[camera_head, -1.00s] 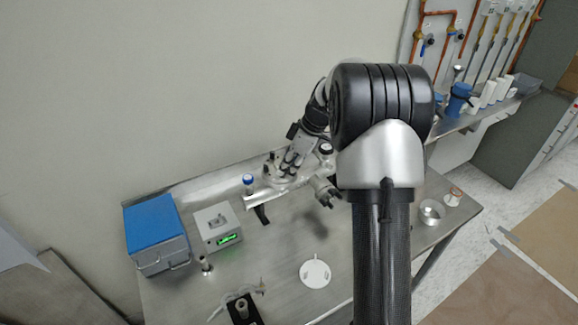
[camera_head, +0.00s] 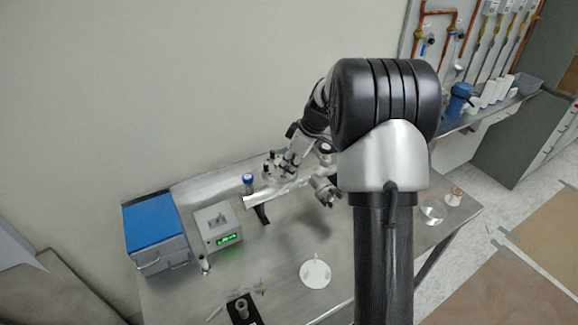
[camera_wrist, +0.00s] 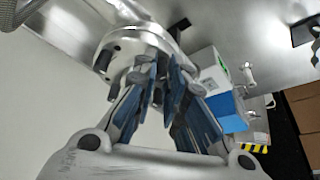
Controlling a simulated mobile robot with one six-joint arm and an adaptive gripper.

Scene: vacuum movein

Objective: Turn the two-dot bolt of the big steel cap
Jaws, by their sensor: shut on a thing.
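The big steel cap (camera_wrist: 118,42) is a round, shiny flange with several dark bolts around its rim. In the head view the cap (camera_head: 270,180) sits at the left part of a steel assembly at the back of the bench. My gripper (camera_wrist: 160,72) is at the cap's rim, its blue-grey fingers shut around a bolt there. The fingers hide most of that bolt, and I cannot make out any dot marks. Another dark bolt (camera_wrist: 104,60) stands free on the rim to the left. In the head view my gripper (camera_head: 290,160) reaches down onto the cap from behind.
A blue-topped box (camera_head: 155,232) and a grey device with a green display (camera_head: 218,228) stand at the left. A white disc (camera_head: 315,274) lies at the front of the steel bench (camera_head: 275,270).

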